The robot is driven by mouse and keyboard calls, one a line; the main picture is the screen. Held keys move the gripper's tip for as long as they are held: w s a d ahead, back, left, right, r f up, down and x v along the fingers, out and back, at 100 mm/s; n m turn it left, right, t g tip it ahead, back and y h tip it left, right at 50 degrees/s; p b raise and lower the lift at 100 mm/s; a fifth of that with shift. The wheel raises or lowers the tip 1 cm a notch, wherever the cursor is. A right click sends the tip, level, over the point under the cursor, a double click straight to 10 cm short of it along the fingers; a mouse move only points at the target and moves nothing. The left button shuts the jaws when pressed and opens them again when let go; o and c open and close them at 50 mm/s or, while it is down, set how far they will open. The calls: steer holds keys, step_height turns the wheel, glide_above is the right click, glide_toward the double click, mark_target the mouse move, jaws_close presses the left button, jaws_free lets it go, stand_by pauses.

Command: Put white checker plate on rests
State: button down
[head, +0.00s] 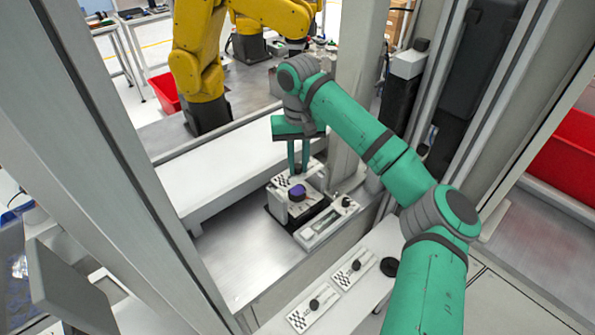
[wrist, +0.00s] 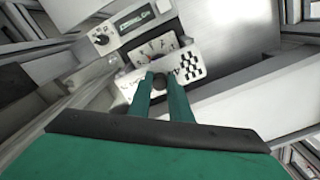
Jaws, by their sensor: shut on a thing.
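My gripper (head: 299,172) points down over a small black-based fixture (head: 277,215) inside the cell. It is shut on the dark knob of a white checker plate (head: 283,181). In the wrist view, the fingertips (wrist: 160,82) pinch the knob, and the plate's black checker pattern (wrist: 188,67) lies right of them. The plate is at the fixture, beside a blue-purple round part (head: 297,193). I cannot tell whether it touches the rests or hovers just above them, as the fingers and plate hide the contact.
A white instrument with a display (head: 326,223) stands right of the fixture. Two more checker plates with black knobs (head: 313,308) (head: 352,268) lie on the front shelf. A long white block (head: 225,165) lies left. A yellow arm (head: 197,65) stands behind. Frame posts flank the opening.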

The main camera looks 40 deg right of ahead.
mark_target(297, 165)
steer(key=shift+w+d+f, duration=0.1)
steer(key=shift+w+f, duration=0.05)
steer(key=shift+f, duration=0.85)
steer(key=shift+w+f, duration=0.15)
steer(key=shift+f, duration=0.8)
steer(key=c, duration=1.7)
jaws_free()
steer(key=shift+w+f, duration=0.1)
steer(key=shift+c, duration=0.2)
steer(key=shift+o, duration=0.6)
step_height(297, 165, up, 12)
steer(key=shift+r, duration=0.15)
